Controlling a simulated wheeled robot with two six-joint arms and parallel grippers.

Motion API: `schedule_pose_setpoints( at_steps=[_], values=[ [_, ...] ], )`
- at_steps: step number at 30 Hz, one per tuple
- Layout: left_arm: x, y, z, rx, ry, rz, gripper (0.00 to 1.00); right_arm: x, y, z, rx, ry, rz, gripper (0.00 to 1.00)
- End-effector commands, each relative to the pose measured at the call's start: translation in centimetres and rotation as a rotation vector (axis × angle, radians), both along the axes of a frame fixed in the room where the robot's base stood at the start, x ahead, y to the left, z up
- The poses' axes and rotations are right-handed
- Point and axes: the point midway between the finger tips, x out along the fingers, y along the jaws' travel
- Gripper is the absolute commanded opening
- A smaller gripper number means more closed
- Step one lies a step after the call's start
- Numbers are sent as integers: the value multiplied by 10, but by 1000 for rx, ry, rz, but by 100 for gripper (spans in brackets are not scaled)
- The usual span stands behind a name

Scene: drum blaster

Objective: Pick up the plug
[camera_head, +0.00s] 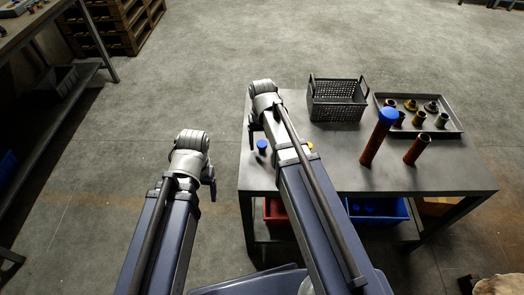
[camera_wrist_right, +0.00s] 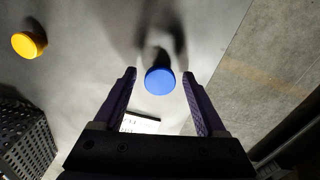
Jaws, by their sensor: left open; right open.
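A round blue plug (camera_head: 262,146) stands near the left edge of the grey table (camera_head: 350,170). A yellow plug (camera_head: 309,147) stands to its right, partly hidden behind my right arm. In the right wrist view the blue plug (camera_wrist_right: 159,81) sits between and just beyond the two fingertips of my right gripper (camera_wrist_right: 160,72), which is open and empty. The yellow plug (camera_wrist_right: 28,44) is well left of the fingers there. My left gripper (camera_head: 208,186) hangs left of the table, away from the plugs, open.
A black mesh basket (camera_head: 337,101) stands at the table's back. A tray (camera_head: 455,126) of several metal fittings is at back right. Two rusty pipes stand upright, a tall blue-capped one (camera_head: 374,143) and a shorter one (camera_head: 416,150). Red and blue bins (camera_head: 377,220) sit below.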

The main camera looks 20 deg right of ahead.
Motion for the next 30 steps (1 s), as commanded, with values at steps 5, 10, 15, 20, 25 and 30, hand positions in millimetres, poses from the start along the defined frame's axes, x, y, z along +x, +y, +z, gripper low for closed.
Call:
schedule_pose_setpoints(
  at_steps=[5, 10, 15, 20, 25, 30],
  values=[
    [0, 0, -4, 0, 0, 0, 78, 0, 0, -4, 0, 0, 0, 74],
    [0, 0, -3, 0, 0, 0, 78, 0, 0, -3, 0, 0, 0, 67],
    [0, 0, -3, 0, 0, 0, 78, 0, 0, -3, 0, 0, 0, 48],
    [0, 0, -3, 0, 0, 0, 78, 0, 0, -3, 0, 0, 0, 30],
    [0, 0, -3, 0, 0, 0, 78, 0, 0, -4, 0, 0, 0, 11],
    [0, 0, -3, 0, 0, 0, 78, 0, 0, -4, 0, 0, 0, 0]
  ],
)
